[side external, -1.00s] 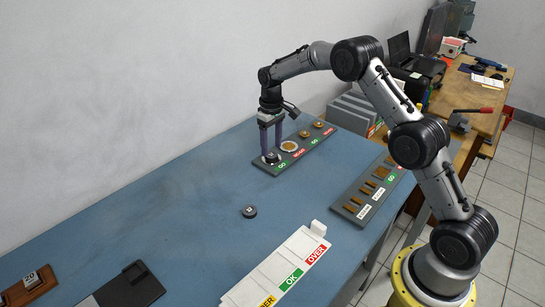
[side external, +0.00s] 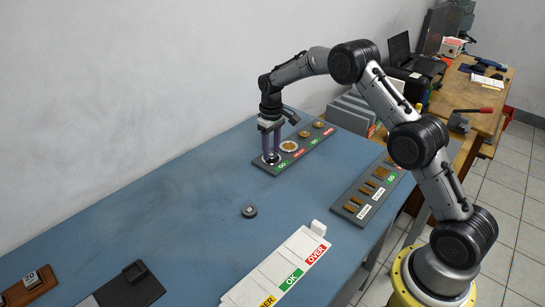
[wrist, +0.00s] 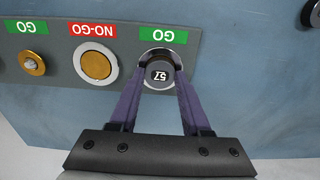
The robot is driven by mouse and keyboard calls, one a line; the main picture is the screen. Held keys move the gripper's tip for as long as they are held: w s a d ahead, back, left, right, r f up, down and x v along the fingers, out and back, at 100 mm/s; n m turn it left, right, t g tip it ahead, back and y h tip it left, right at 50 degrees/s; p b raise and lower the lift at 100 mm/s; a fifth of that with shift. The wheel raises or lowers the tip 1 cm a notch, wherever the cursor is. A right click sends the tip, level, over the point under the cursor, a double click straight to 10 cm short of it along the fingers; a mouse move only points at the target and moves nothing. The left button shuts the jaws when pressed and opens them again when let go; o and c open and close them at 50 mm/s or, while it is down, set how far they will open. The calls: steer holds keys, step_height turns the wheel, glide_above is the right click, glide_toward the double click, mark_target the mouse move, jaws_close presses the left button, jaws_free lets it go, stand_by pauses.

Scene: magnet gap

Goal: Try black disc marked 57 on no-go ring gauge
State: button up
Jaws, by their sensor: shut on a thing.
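The black disc marked 57 (wrist: 159,74) is between my gripper's two purple fingers (wrist: 156,80) in the wrist view, and they are shut on it. It is at the silver GO ring (wrist: 145,60) at the end of the grey gauge plate; I cannot tell whether it sits in the ring or just above it. The no-go ring gauge (wrist: 79,64), a silver ring around a brass centre under a red NO-GO label, is beside it. In the side view my gripper (side external: 271,158) points down at the GO ring, and the no-go ring (side external: 289,146) is farther along the plate.
Another black disc (side external: 249,211) lies alone on the blue table. A white sorting tray (side external: 262,277) with coloured labels stands in front, and a second grey gauge plate (side external: 352,211) is at the right. A black box (side external: 132,287) is at the lower left. Mid-table is mostly clear.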

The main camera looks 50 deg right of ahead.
mark_target(271, 154)
steer(key=shift+r, duration=2.55)
jaws_close()
steer(key=d, duration=0.9)
steer(key=shift+r, duration=0.2)
steer(key=shift+a, duration=0.1)
